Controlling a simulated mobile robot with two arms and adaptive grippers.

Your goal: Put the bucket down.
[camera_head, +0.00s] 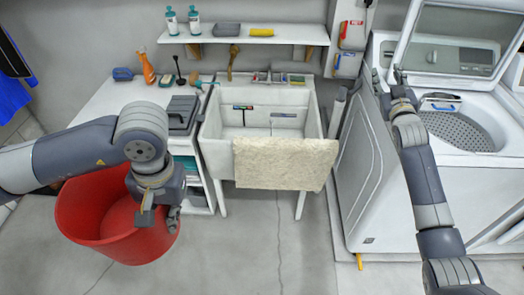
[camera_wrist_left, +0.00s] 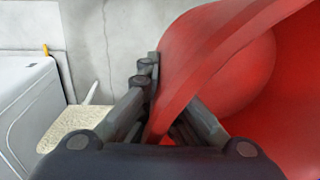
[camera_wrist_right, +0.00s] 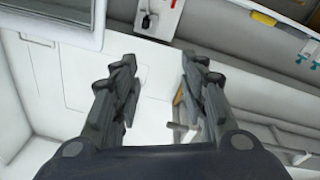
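A large red bucket (camera_head: 112,222) is at the lower left of the head view, left of the sink and low near the floor. I cannot tell whether its base touches the floor. My left gripper (camera_head: 160,212) is at the bucket's right rim. In the left wrist view the bucket's wall (camera_wrist_left: 215,75) passes between the fingers of the left gripper (camera_wrist_left: 165,108), which are closed on the rim. My right gripper (camera_head: 398,82) is raised in front of the washing machine. In the right wrist view the right gripper (camera_wrist_right: 158,85) has its fingers apart with nothing between them.
A white sink (camera_head: 262,140) with a beige cloth (camera_head: 285,163) over its front stands at the centre. A white cabinet (camera_head: 110,102) stands behind the bucket. A top-loading washing machine (camera_head: 490,165) is at the right. Grey floor (camera_head: 250,250) lies clear in front of the sink.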

